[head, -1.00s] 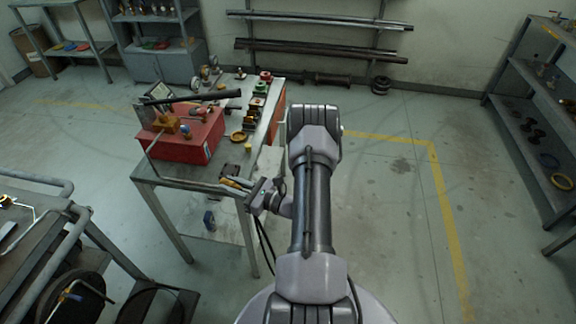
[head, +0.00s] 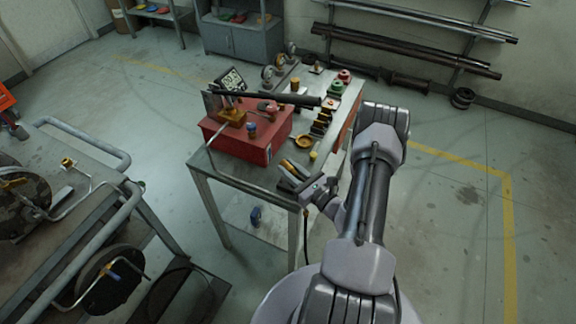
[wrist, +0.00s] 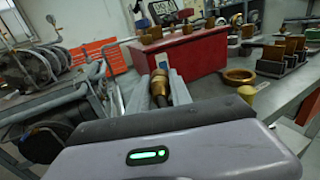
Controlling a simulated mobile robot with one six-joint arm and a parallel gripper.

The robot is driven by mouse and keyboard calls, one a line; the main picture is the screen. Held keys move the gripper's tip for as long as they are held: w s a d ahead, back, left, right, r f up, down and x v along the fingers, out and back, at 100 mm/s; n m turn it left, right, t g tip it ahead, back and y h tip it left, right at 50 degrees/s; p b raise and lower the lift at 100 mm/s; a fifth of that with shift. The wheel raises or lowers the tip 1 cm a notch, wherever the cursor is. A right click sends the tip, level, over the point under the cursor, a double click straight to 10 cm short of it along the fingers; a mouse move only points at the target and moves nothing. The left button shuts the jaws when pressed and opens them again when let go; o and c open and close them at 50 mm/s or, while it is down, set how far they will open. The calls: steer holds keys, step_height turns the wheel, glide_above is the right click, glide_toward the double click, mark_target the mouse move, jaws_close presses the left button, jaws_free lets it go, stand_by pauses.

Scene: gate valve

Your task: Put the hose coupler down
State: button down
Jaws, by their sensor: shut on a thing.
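My gripper (head: 291,177) is at the near right corner of the workbench (head: 228,170). In the wrist view its grey fingers (wrist: 164,90) are closed around a brass hose coupler (wrist: 159,86) with a darker lower part. The coupler points away from the gripper, toward the red box. In the head view the coupler is small and partly hidden by the fingers, and I cannot tell whether it touches the bench top.
A red box (head: 262,152) with a valve and a long black bar (head: 285,98) stands on the bench. A brass ring (head: 303,142) and a yellow-topped piece (head: 313,155) lie nearby. Several fittings line the far right edge. A cart (head: 110,210) stands at left.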

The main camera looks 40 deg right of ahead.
steer(key=shift+s+f, duration=0.1)
steer(key=shift+f, duration=0.8)
steer(key=shift+d+r, duration=0.1)
steer(key=shift+d, duration=0.2)
steer(key=shift+a, duration=0.35)
steer(key=shift+d+f+b, duration=0.15)
steer(key=shift+f+b, duration=0.3)
steer(key=c, duration=1.2)
jaws_free()
steer(key=shift+o, duration=0.2)
steer(key=shift+r, duration=0.1)
